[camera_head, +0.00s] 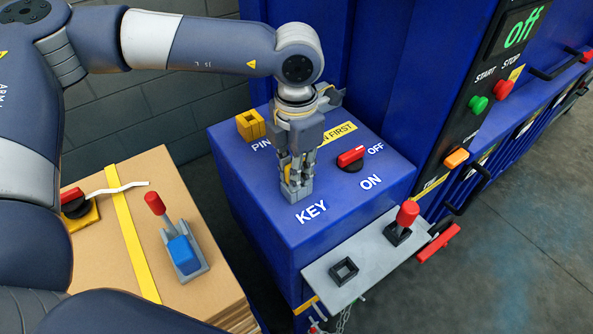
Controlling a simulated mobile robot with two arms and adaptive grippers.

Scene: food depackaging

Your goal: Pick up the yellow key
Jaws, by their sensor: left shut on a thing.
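My left gripper (297,190) points straight down over the top of the blue box (245,185), just behind the printed word KEY. Its fingers are shut on the yellow key (287,172), of which only a small yellow part shows between them. The fingers hide the rest of the key, and I cannot tell whether it is still in its slot or touching the box top. My right gripper is out of view.
A yellow block (251,125) sits by the PIN label, and a red switch (351,157) stands right of the gripper. A grey plate with a red-knobbed lever (404,220) juts out in front. Cardboard (110,230) with a blue-and-red lever (183,252) is at left.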

